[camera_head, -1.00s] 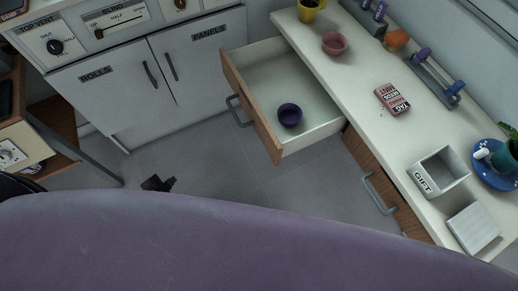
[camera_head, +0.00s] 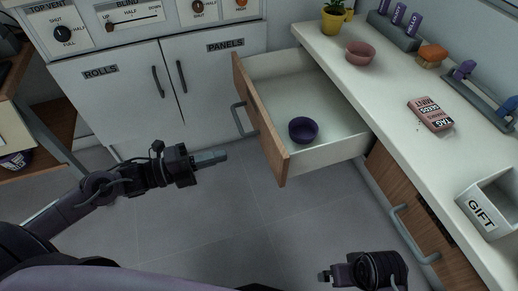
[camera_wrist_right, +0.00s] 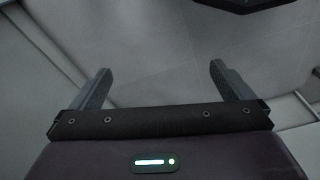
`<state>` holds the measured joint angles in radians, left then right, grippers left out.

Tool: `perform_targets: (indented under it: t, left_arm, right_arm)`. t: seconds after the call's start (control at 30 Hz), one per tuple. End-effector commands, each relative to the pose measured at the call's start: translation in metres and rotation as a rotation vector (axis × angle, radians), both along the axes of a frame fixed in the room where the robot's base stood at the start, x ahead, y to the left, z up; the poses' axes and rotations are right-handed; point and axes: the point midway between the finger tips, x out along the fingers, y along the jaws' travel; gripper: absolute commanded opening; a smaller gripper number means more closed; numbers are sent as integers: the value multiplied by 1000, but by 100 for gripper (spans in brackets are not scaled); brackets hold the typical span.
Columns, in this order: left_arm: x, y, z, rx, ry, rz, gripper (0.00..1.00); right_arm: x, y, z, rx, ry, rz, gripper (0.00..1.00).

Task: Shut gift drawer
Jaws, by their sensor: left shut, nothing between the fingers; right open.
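A drawer with a wooden front (camera_head: 262,122) stands pulled out from under the white counter. A dark purple bowl (camera_head: 303,130) sits inside it on the pale drawer floor. The drawer's grey bar handle (camera_head: 240,120) is on the front's left face. My left gripper (camera_head: 222,157) is shut and empty, left of the drawer front and apart from it, pointing right. My right gripper (camera_head: 324,276) is low in the head view, below the drawer and well apart from it. In the right wrist view the right gripper (camera_wrist_right: 162,84) is open with nothing between its fingers.
A closed wooden drawer (camera_head: 418,222) is nearer. Grey floor between the arms is clear.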

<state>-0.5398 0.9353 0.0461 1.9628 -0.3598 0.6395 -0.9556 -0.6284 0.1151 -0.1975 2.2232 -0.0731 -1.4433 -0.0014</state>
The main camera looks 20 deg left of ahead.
Motion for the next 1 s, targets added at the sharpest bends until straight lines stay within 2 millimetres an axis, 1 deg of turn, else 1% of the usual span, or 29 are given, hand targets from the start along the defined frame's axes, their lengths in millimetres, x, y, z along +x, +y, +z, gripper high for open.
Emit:
perform_targets:
  t: [0.03, 0.2, 0.4, 0.5, 0.7, 1.0]
  left_arm:
    - [7, -9, 0, -3, -6, 0, 0]
    - [25, -35, 0, -4, -5, 0, 0]
    - [44, -64, 0, -4, -1, 2, 0]
    - [51, -74, 0, -3, -1, 1, 0]
    - [57, -85, -1, 1, 3, 2, 0]
    - [58, -86, -1, 1, 3, 2, 0]
  right_arm:
    - [1, 2, -4, 6, -12, 5, 100]
    - [4, 9, -7, 24, -46, 18, 100]
    - [7, 15, -9, 40, -75, 30, 100]
    - [8, 16, -9, 43, -85, 33, 100]
    - [11, 18, -9, 50, -101, 34, 100]
    - [10, 19, -7, 52, -103, 36, 100]
